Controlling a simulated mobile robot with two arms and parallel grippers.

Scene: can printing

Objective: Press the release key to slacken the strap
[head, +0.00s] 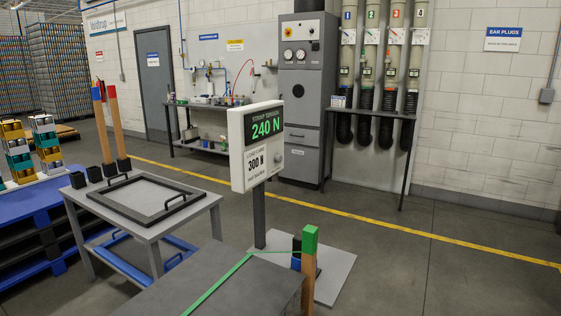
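A white display box (236,150) on a dark stand reads strap tension 240 N, with a load card reading 300 N below. A dark and blue item (296,252) is partly hidden behind the post. I cannot pick out the release key. Neither gripper is in view.
A grey table (180,232) at left holds a dark frame with handles (140,201) and wooden posts (115,125) in black holders. Blue pallets (50,237) stand farther left. A grey cabinet (305,100) and a workbench (208,141) line the wall. The floor at right is clear.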

